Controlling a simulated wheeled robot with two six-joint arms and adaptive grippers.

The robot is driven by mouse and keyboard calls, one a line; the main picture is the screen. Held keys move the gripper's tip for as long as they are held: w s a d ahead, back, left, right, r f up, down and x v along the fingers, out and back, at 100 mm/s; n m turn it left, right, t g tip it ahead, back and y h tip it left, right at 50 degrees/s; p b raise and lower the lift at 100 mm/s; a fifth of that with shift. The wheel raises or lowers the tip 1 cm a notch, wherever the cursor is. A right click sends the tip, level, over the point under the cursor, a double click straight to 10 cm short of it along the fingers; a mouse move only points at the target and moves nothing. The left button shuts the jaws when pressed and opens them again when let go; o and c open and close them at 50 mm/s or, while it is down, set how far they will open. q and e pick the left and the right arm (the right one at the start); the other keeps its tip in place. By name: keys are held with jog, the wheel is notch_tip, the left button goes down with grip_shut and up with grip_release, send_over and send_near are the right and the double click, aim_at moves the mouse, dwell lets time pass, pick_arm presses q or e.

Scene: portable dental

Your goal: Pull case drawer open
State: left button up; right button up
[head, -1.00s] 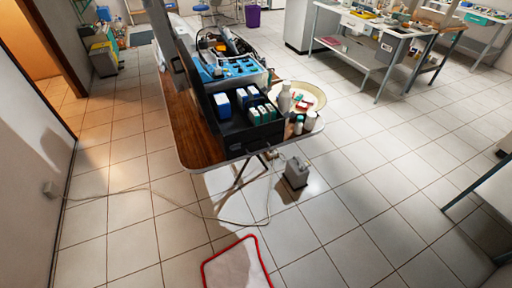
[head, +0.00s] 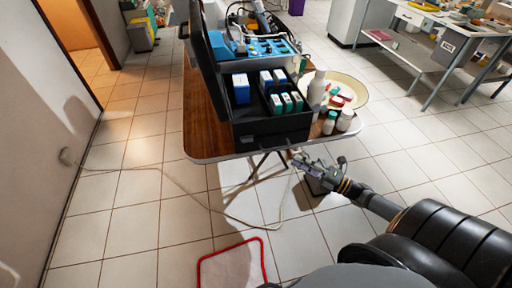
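The black case (head: 222,62) stands on the wooden table with its lid upright at the left and a blue panel on top. Its black drawer (head: 262,138) faces me at the table's near edge; white, blue and green boxes show inside it, so it is at least partly out. My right gripper (head: 300,161) is below and to the right of the drawer front, near the table edge, and appears apart from the drawer. It holds nothing that I can make out; its finger gap is too small to tell. My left gripper is not in view.
White bottles (head: 345,120) and a cream basin (head: 350,90) stand right of the drawer on the wooden table (head: 205,125). A cable (head: 190,190) runs over the floor. A red-edged mat (head: 230,268) lies in front. Other workbenches stand at the back right.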

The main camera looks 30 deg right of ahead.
aim_at(275, 148)
jog(key=b+x, duration=0.2)
jog(key=x, duration=0.7)
jog(key=shift+w+a+r, duration=0.2)
jog(key=shift+a, duration=0.05)
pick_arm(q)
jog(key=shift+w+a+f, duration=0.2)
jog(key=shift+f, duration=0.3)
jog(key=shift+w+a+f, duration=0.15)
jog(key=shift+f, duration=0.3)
pick_arm(e)
jog(key=shift+w+a, duration=0.15)
jog(key=shift+w, duration=0.15)
grip_shut()
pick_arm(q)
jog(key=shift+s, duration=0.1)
